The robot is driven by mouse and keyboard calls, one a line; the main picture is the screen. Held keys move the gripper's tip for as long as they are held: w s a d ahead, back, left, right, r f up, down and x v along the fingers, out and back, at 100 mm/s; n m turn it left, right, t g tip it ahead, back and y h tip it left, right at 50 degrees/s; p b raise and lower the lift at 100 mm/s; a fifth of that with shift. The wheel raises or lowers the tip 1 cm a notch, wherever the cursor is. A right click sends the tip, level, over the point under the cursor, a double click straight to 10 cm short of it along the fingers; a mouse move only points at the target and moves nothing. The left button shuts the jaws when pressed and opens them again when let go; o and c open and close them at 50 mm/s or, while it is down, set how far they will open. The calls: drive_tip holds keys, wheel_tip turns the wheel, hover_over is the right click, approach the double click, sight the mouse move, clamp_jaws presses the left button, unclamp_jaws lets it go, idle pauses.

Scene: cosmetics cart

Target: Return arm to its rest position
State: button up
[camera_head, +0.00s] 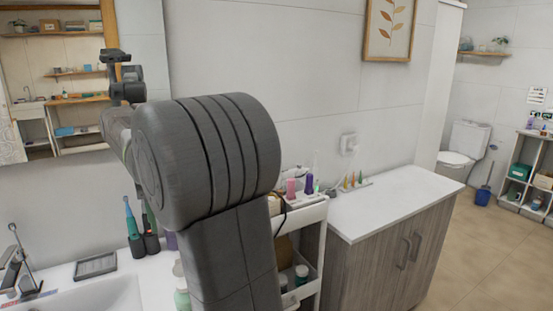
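My arm (209,152) fills the middle foreground, with a large grey joint raised in front of the cart and wall. Beyond it, the forearm runs back to the left and ends in dark wrist parts. My gripper (116,55) appears there, small and dark, in front of the mirror's right edge. Its fingers are too small to make out, so I cannot tell whether it is open or shut. No held object can be seen at it.
A white cart (306,214) with bottles stands partly hidden behind my arm. A white-topped cabinet (385,205) is to its right. The sink counter (62,272) with electric toothbrushes (133,220) is at left. Open floor (475,260) lies at right.

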drive_tip(key=x, duration=1)
drive_tip(key=shift+s+f, duration=0.15)
drive_tip(key=shift+f, duration=0.25)
drive_tip(key=shift+b, duration=0.3)
drive_tip(key=shift+r, duration=0.1)
